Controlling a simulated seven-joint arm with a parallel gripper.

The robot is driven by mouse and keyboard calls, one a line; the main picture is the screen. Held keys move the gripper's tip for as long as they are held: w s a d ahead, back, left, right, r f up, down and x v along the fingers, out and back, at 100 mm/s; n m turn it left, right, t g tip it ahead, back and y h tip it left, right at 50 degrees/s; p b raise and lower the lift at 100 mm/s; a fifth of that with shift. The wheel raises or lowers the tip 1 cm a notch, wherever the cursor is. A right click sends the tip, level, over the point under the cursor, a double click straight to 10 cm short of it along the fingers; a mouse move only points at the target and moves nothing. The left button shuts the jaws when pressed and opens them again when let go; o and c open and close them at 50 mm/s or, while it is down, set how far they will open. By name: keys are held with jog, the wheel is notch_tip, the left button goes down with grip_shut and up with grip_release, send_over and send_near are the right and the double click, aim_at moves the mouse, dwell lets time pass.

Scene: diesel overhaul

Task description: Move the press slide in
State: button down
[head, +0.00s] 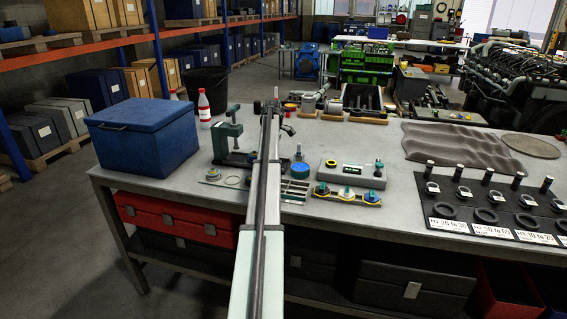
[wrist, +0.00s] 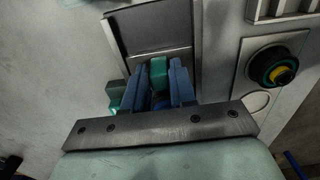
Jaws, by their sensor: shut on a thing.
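The green press (head: 227,132) stands on the bench, right of the blue box, with a dark base (head: 238,160). My arm crosses in front of its right side in the head view, and my gripper cannot be made out there. In the wrist view, the two blue fingers of my gripper (wrist: 160,82) are closed on the sides of a small green block (wrist: 158,68), which appears to be the press slide's grip. A grey metal plate (wrist: 145,38) with a raised rim lies just beyond the fingertips. Another green part (wrist: 115,90) shows left of the fingers. How far in the slide sits is unclear.
A blue box (head: 143,137) and a red-capped bottle (head: 204,104) stand left of the press. A grey block (head: 350,175) and a tray with coloured knobs (head: 346,194) lie to the right. A dark knob (wrist: 277,68) sits right of the fingers.

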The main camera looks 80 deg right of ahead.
aim_at(255, 152)
jog(key=shift+w, duration=4.1)
jog(key=c, duration=1)
grip_release()
jog(key=shift+c, duration=0.2)
jog(key=shift+r, duration=0.15)
jog(key=shift+r, duration=2.6)
